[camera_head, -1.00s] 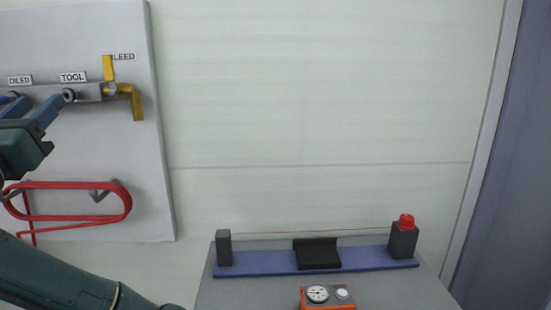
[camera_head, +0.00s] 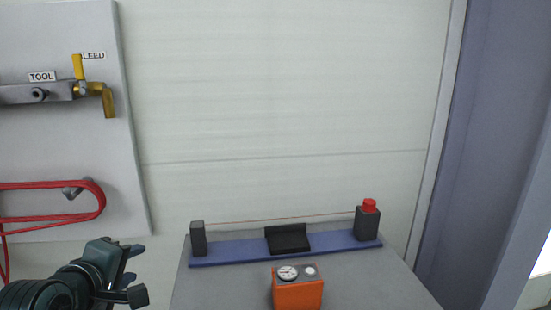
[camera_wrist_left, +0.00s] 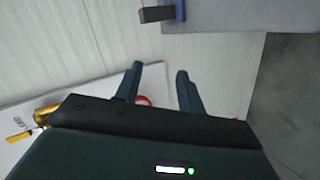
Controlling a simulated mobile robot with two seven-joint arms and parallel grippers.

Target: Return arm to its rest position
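My left gripper (camera_head: 137,263) is at the lower left of the head view, in front of the wall and below the wall panel. It points to the right. In the left wrist view its two fingers (camera_wrist_left: 160,71) stand apart with nothing between them, so it is open and empty. My left arm comes in from the bottom left corner. My right gripper is in neither current view.
A panel (camera_head: 60,140) at left carries a TOOL port (camera_head: 39,94), a yellow-handled valve (camera_head: 80,68) and a red hose (camera_head: 98,198). A grey bench (camera_head: 225,290) holds a blue rail (camera_head: 225,252) and an orange gauge box (camera_head: 298,294).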

